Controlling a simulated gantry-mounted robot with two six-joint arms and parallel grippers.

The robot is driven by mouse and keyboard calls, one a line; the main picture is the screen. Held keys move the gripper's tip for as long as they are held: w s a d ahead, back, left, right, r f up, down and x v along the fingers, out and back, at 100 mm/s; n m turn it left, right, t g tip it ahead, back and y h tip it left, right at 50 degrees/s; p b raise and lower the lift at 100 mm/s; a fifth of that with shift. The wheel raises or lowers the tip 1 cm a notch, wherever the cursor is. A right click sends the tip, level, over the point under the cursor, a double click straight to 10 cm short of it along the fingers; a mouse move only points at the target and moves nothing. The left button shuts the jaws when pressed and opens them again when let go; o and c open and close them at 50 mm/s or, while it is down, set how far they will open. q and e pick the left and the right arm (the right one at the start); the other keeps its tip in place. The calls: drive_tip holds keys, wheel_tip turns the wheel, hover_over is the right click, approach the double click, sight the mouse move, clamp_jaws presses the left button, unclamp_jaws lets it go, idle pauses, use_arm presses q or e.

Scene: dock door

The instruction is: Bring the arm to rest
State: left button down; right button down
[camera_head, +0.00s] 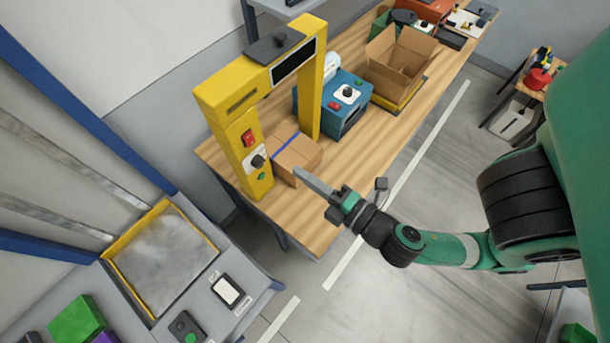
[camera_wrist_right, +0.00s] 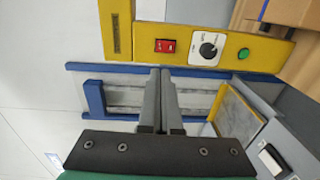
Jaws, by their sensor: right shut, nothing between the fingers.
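My right arm comes in from the right in the head view, green with dark joints. My right gripper (camera_head: 299,173) is shut and empty, its grey fingers pointing left in front of the cardboard box (camera_head: 298,156) and the yellow arch machine (camera_head: 232,113). I cannot tell whether the fingertips touch the box. My left gripper is not in view.
The wooden bench (camera_head: 340,215) also carries a blue machine (camera_head: 335,100) and an open carton (camera_head: 399,62). A grey console with a yellow-edged metal plate (camera_head: 163,258) stands lower left, beside the blue-framed door. Grey floor (camera_head: 380,305) is clear below my right arm.

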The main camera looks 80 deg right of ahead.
idle(0.6)
drive_tip(key=w+r+m+t+h, duration=0.25)
drive_tip(key=w+r+m, duration=0.3)
drive_tip(key=r, duration=0.75)
drive_tip(key=w+r+m+t+h, duration=0.25)
drive_tip(key=w+r+m, duration=0.35)
drive_tip(key=r, duration=0.7)
drive_tip(key=a+r+t+y+p, duration=0.2)
drive_tip(key=a+r+y+p, duration=0.1)
drive_tip(key=r, duration=0.7)
drive_tip(key=a+r+t+y+p, duration=0.2)
drive_tip(key=r+y+p, duration=0.3)
drive_tip(key=r, duration=0.6)
drive_tip(key=w+a+r+t+y+p, duration=0.1)
drive_tip(key=a+r+y+p, duration=0.4)
drive_tip(key=r, duration=0.6)
drive_tip(key=shift+r+m+t+y, duration=0.15)
drive_tip(key=shift+m+t+y, duration=0.2)
drive_tip(key=shift+t+y, duration=0.4)
